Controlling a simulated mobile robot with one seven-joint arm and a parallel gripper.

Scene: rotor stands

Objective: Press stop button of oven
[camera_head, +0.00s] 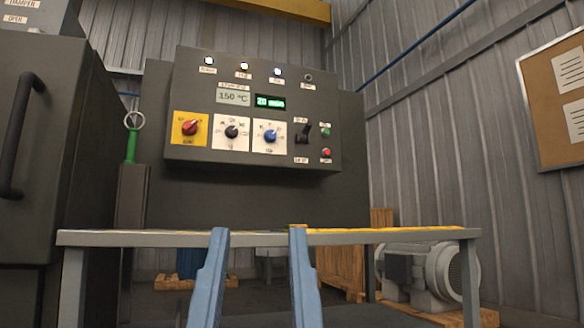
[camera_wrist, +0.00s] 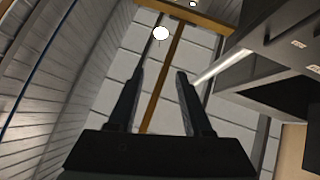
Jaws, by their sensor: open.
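The oven's dark control panel (camera_head: 255,110) faces me in the head view. Near its right edge sit a red button (camera_head: 326,153) and, above it, a green button (camera_head: 326,132). The small labels by them are too small to read surely. A black lever switch (camera_head: 304,133) is just left of the buttons. My gripper (camera_wrist: 160,74) shows only in the wrist view, with its two dark fingers apart and nothing between them. It points up towards the ceiling, away from the buttons. The buttons cannot be made out in the wrist view.
A grey table (camera_head: 145,239) with a yellowish top stands before the oven. Two blue uprights (camera_head: 207,280) rise in front of it. A grey motor (camera_head: 425,272) sits behind its right end. A dark cabinet (camera_head: 40,130) with a handle stands left. Space before the panel looks clear.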

